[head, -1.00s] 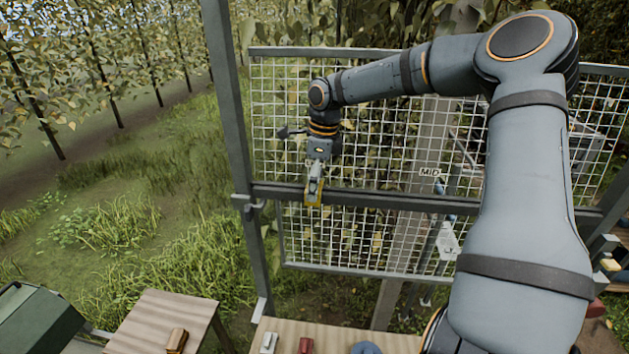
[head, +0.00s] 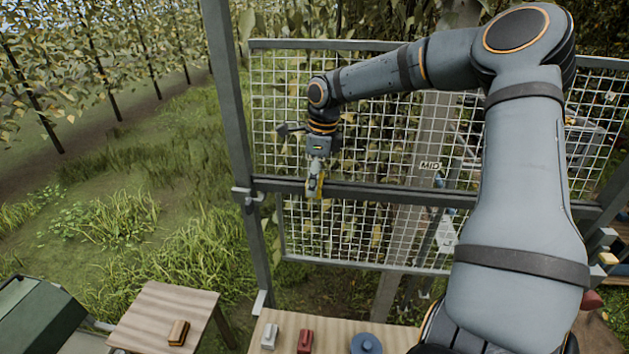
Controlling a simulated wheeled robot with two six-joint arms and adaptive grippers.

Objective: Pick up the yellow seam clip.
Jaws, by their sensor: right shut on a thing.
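The yellow seam clip (head: 319,188) is between the fingers of my right gripper (head: 316,176), in front of the dark horizontal rail (head: 380,193) of the mesh panel. My right gripper points down and is shut on the clip. I cannot tell whether the clip touches the rail. The fingers hide part of the clip. My left gripper is not in view.
A wooden table (head: 330,325) at the bottom holds a grey-white piece (head: 269,336), a red piece (head: 305,341) and a blue round piece (head: 366,343). A smaller table (head: 158,305) at left holds a brown block (head: 178,332). A wire mesh panel (head: 340,235) stands behind.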

